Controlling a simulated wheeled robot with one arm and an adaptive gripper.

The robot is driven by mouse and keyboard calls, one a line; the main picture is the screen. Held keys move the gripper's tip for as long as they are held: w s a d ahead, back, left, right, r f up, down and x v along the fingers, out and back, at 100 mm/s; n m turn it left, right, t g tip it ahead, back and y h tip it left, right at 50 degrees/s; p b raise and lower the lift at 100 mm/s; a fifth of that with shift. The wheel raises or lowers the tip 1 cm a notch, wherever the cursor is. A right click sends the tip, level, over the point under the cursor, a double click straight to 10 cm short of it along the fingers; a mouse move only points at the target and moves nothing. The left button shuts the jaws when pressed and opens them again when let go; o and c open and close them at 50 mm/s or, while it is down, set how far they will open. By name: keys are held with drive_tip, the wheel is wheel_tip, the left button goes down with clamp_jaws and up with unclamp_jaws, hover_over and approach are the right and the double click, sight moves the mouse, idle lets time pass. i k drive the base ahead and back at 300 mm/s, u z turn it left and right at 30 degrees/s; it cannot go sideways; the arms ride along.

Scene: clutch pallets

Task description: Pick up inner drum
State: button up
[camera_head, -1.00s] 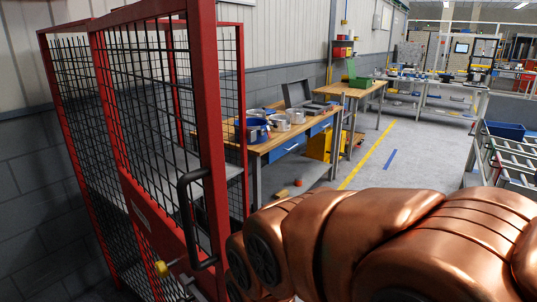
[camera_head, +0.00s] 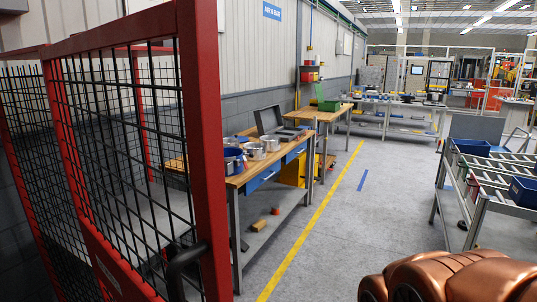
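Several silver round metal parts (camera_head: 256,151) stand on a wooden-topped workbench (camera_head: 240,181) in the middle left of the head view. A blue round container or part (camera_head: 233,154) stands beside them. I cannot tell at this size which of these, if any, is the inner drum. My gripper is out of view. Only copper-coloured links of my arm show at the lower right, well apart from the bench.
A red-framed mesh cage (camera_head: 205,150) stands close on the left and partly covers the bench. An open laptop (camera_head: 270,122) sits on the bench. A roller rack (camera_head: 480,195) with blue bins (camera_head: 473,147) stands at right.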

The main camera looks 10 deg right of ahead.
sight(255, 151)
drive_tip(key=z, duration=0.3)
drive_tip(key=k, duration=0.4)
drive_tip(key=z, duration=0.75)
drive_tip(key=i, duration=1.9)
drive_tip(key=u, duration=0.45)
drive_tip(key=i, duration=1.8)
drive_tip(key=u, duration=1.45)
drive_tip(key=i, duration=1.1)
drive_tip(key=u, duration=1.2)
drive_tip(key=i, duration=0.4)
drive_tip(key=u, duration=0.3)
